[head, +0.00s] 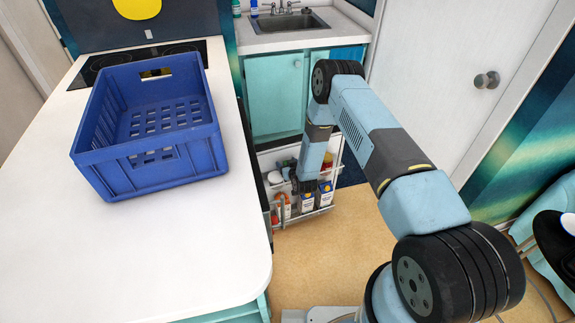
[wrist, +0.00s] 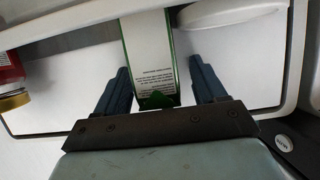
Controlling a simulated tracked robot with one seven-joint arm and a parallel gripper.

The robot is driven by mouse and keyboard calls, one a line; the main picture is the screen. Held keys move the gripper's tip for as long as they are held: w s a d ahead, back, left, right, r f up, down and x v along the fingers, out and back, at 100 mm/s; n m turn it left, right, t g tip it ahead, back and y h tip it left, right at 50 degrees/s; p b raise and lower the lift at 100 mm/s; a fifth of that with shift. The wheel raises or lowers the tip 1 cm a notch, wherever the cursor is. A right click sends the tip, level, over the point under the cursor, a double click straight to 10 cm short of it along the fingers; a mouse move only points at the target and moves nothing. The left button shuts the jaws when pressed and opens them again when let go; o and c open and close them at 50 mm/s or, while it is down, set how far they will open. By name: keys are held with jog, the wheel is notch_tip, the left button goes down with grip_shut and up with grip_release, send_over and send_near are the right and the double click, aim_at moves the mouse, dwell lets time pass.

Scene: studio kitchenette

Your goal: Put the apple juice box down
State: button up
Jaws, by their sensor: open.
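A white carton with green edges and small print, probably the apple juice box (wrist: 147,48), stands between the two fingers of my gripper (wrist: 160,66) in the wrist view. The fingers are open, one on each side of it, with visible gaps. The carton's near end is close to the palm; its front label is hidden. In the head view my gripper (head: 301,184) is low at the pull-out rack (head: 291,219), among the things in it. I cannot single out the green-edged carton there.
In the wrist view a red jar with a gold lid (wrist: 10,78) is at left and a white rounded object (wrist: 228,20) at upper right. In the head view two cartons (head: 307,203) (head: 326,194) stand in the rack. A blue crate (head: 150,170) sits on the white counter (head: 190,245).

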jog(key=v, duration=1.1)
jog(key=shift+s, duration=0.25)
jog(key=w+d+r+g+h, duration=0.15)
jog(key=w+r, duration=0.25)
jog(key=r, duration=0.6)
jog(key=w+d+r, duration=0.2)
jog(key=w+r, duration=0.2)
jog(key=r, duration=0.5)
jog(key=s+d+r+m+g+h, duration=0.15)
jog(key=d+r, duration=0.25)
jog(key=r, duration=0.7)
jog(key=s+d+r+n, duration=0.1)
jog(key=s+d+r, duration=0.2)
jog(key=r, duration=0.7)
jog(key=s+d+r+m+g+h, duration=0.1)
jog(key=s+d+r, duration=0.4)
jog(key=s+r, duration=0.65)
jog(key=s+d+r+m+g+h, duration=0.15)
jog(key=s+d+r, duration=0.35)
jog(key=s+r, duration=0.65)
jog(key=s+d+m+g, duration=0.1)
jog(key=s, duration=1.4)
jog(key=shift+s+d+f, duration=0.2)
jog(key=shift+d+f, duration=0.1)
jog(key=shift+f, duration=0.15)
jog(key=shift+y, duration=0.25)
